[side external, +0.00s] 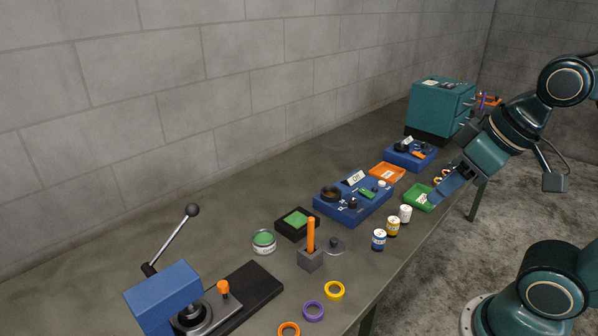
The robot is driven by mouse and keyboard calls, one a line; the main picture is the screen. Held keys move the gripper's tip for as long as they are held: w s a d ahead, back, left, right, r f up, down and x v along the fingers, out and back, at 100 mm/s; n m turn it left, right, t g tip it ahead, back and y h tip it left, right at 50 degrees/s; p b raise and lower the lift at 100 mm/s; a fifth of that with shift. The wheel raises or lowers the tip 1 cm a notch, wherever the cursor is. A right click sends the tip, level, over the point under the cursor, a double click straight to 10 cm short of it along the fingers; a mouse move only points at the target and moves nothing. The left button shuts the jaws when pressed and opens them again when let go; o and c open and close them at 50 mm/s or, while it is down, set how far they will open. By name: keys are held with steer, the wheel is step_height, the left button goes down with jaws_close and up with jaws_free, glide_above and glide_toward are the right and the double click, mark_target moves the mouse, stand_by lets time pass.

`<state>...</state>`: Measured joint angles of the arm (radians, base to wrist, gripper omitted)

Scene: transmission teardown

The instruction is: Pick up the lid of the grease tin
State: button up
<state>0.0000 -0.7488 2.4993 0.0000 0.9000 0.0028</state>
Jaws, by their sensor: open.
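The grease tin (264,243) stands open on the bench, with green grease showing inside. A grey round lid (335,247) with a small knob on top lies flat on the bench, to the right of the tin and apart from it. A grey block (311,259) holding an upright orange stick (311,235) stands between them, close to the lid's left edge. My gripper (431,201) is open over the green tray (419,199), well to the right of and beyond the lid. Its fingertips are small in this view, and I see nothing held.
Blue, yellow and white jars (379,240) stand right of the lid. A blue fixture (353,204) and black box with green pad (296,222) are behind it. Yellow (334,291), purple and orange rings lie in front. A lever press (165,298) stands at front left.

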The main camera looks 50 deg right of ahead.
steer(key=shift+w, duration=0.15)
steer(key=m+g, duration=0.6)
steer(key=m, duration=1.5)
glide_above(334, 239)
step_height(334, 239, down, 14)
steer(key=shift+a+f, duration=0.15)
steer(key=shift+f, duration=0.1)
steer(key=shift+f, duration=4.15)
steer(key=shift+f, duration=2.6)
